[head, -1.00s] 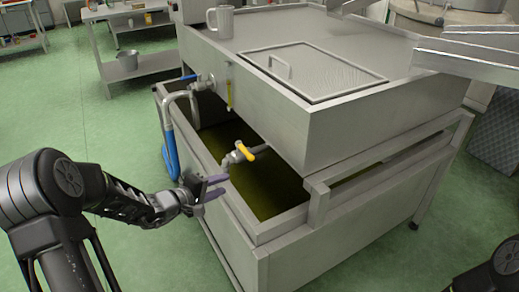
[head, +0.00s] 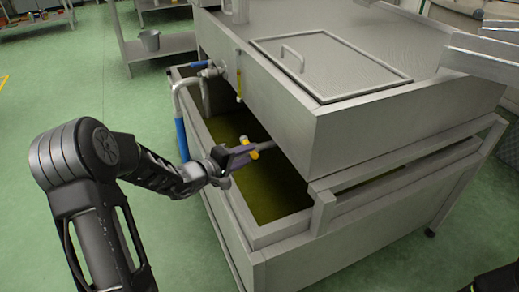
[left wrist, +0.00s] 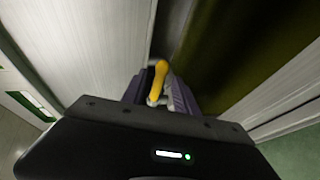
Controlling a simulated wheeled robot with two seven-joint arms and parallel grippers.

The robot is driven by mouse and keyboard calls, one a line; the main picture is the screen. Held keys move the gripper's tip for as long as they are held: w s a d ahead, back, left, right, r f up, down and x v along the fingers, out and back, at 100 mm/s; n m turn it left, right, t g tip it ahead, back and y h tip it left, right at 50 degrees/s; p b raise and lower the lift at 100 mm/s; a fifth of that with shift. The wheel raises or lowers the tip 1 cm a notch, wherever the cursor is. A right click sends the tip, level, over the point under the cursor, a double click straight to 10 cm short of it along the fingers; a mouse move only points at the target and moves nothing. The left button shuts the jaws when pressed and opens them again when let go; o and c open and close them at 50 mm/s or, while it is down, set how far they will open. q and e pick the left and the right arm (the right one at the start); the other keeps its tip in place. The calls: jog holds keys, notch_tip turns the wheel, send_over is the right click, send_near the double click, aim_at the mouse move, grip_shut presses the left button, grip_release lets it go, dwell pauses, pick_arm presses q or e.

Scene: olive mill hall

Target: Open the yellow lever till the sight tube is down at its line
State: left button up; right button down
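The yellow lever (head: 252,153) sits on a metal valve on a pipe from the upper steel tank, above the lower trough. The sight tube (head: 239,86) is a thin upright yellowish tube on the tank's side; its level and line are too small to read. My left gripper (head: 238,158) is at the lever and partly covers it. In the left wrist view the yellow lever (left wrist: 159,78) lies between the two purple fingers of my left gripper (left wrist: 160,92), which stand apart with the lever between them. My right gripper is out of view.
The steel tank (head: 285,125) overhangs the open trough (head: 236,228), which holds dark greenish liquid. A blue-handled valve (head: 208,68) and a bent pipe are behind my gripper. A bucket (head: 150,40) stands on a shelf further back. Green floor at left is clear.

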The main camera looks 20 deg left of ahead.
pick_arm(q)
jog(key=x, duration=0.6)
jog(key=shift+w+d, duration=0.15)
jog(key=shift+w, duration=0.1)
grip_shut()
dwell(1.2)
